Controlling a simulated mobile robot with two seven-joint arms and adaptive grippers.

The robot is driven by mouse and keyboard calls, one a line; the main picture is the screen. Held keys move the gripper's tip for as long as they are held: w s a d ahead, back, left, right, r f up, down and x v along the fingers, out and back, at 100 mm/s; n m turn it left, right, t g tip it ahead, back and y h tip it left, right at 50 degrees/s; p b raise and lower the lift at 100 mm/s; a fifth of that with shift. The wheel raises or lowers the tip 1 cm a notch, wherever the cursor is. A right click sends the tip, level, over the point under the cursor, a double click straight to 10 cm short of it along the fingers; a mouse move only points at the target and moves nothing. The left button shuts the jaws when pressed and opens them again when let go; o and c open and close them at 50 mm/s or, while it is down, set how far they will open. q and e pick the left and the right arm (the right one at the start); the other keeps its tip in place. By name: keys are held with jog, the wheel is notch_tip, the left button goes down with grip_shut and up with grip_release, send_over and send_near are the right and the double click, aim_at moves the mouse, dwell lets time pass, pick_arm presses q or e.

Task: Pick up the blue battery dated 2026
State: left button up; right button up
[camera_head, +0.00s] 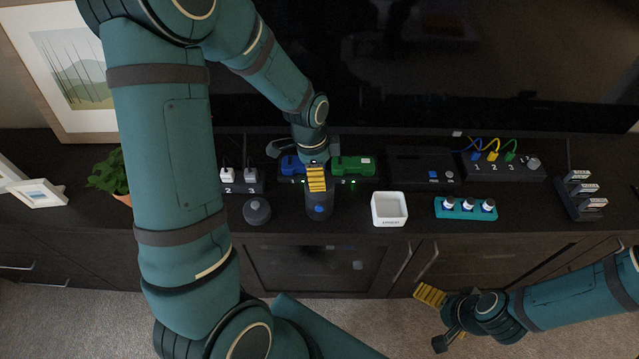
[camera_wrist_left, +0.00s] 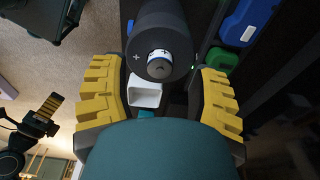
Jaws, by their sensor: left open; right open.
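A blue battery pack (camera_head: 292,165) sits on the dark cabinet top beside a green one (camera_head: 355,166). Both blue (camera_wrist_left: 247,20) and green (camera_wrist_left: 221,61) shapes also show at the right in the left wrist view. No date is legible. My left gripper (camera_head: 316,180) is over a dark cylinder (camera_head: 319,211) in front of the packs. In the left wrist view its yellow fingers (camera_wrist_left: 163,92) are spread, with the cylinder (camera_wrist_left: 160,28) beyond and between them; contact cannot be told. My right gripper (camera_head: 437,320) is open and empty in front of the cabinet.
On the cabinet top stand a white open box (camera_head: 389,223), a teal rack (camera_head: 465,215) with small bottle-like items, a dark knob (camera_head: 256,211), a black box (camera_head: 422,164), numbered plugs and a plant (camera_head: 108,174). A large screen (camera_head: 440,60) stands behind.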

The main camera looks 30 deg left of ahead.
pick_arm(q)
jog(key=shift+d+f, duration=0.1)
jog(key=shift+f, duration=0.65)
jog(key=shift+r, duration=0.1)
jog(key=shift+o, duration=0.2)
grip_shut()
